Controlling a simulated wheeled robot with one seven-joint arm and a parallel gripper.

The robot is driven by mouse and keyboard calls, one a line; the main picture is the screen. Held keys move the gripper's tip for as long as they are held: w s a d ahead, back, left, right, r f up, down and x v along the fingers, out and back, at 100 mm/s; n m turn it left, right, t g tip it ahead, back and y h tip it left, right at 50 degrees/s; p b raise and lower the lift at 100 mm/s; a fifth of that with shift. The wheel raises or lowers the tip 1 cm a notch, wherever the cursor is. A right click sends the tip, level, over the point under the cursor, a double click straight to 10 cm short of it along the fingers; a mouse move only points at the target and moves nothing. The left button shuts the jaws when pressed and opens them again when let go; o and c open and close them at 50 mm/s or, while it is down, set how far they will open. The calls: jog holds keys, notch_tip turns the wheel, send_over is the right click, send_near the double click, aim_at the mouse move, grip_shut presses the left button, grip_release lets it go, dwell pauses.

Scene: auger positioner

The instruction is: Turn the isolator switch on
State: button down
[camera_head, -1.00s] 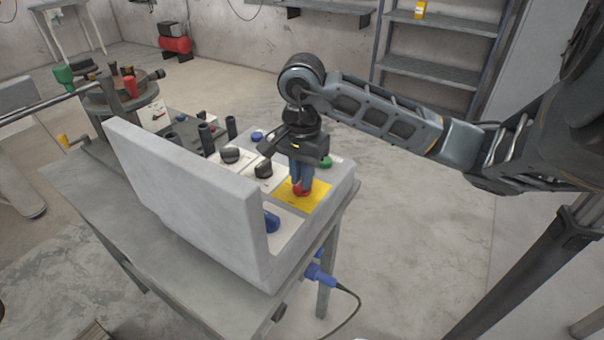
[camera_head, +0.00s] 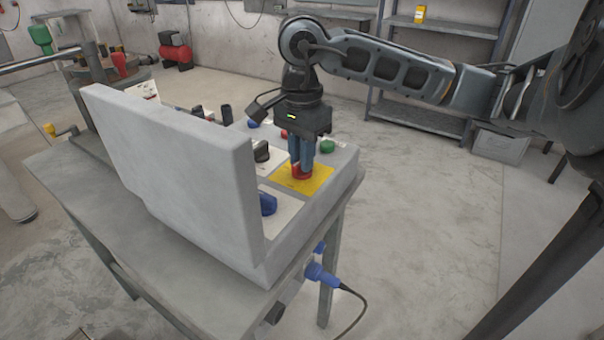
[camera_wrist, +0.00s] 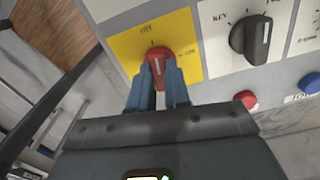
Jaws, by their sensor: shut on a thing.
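The isolator switch is a red rotary knob (camera_head: 302,171) on a yellow plate (camera_head: 318,184) at the near right of the control panel. In the wrist view the red knob (camera_wrist: 157,57) shows between my fingers on the yellow plate (camera_wrist: 122,50), with a white line on it near upright and slightly tilted. Small lettering stands above it and to its right, too blurred to read surely. My gripper (camera_head: 301,162) points down from above, its blue fingers shut on the red knob. The fingers hide the knob's lower part in the wrist view (camera_wrist: 158,82).
A black selector (camera_wrist: 251,39) sits right of the yellow plate, with red (camera_wrist: 246,99) and blue (camera_wrist: 309,83) buttons below it. A green button (camera_head: 327,146) and a blue knob (camera_head: 268,203) are close by. A tall grey panel wall (camera_head: 180,165) stands left of my gripper.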

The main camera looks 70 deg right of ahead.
jog(key=shift+f+m+b, duration=0.3)
jog(key=shift+m+b, duration=0.6)
jog(key=shift+b, duration=1.8)
jog(key=shift+m+b, duration=0.4)
jog(key=shift+b, duration=0.45)
jog(key=m+b, duration=0.3)
jog(key=b, duration=0.2)
jog(key=shift+m, duration=0.3)
jog(key=m+b, duration=0.5)
jog(key=shift+b, duration=0.35)
jog(key=shift+r+m+b, duration=0.15)
jog(key=shift+m+b, duration=0.6)
jog(key=shift+m, duration=0.45)
jog(key=shift+r+m+b, duration=0.1)
jog(key=shift+m+b, duration=0.65)
jog(key=shift+m, duration=0.45)
jog(key=c, duration=1.1)
grip_release()
